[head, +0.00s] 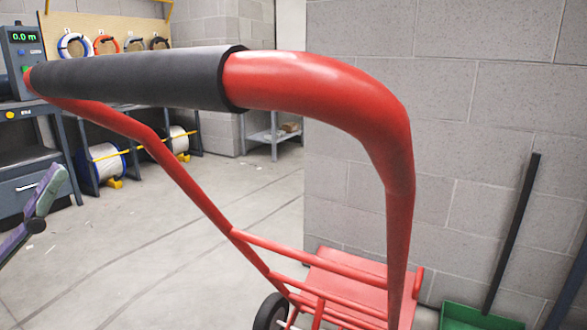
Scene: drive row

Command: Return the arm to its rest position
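Neither my arm nor my gripper can be made out in the head view, so its pose and whether it is open or shut do not show. A red hand truck (400,180) stands very close in front of the camera. Its black grip sleeve (140,80) runs across the upper left, and no gripper shows on it.
A grey block wall (440,110) closes the right side, with a green dustpan or tray (470,317) at its foot. A workbench (28,165) and cable spools (106,162) stand left. A mauve-green piece (45,190), unclear, juts in left. Mid-floor is clear.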

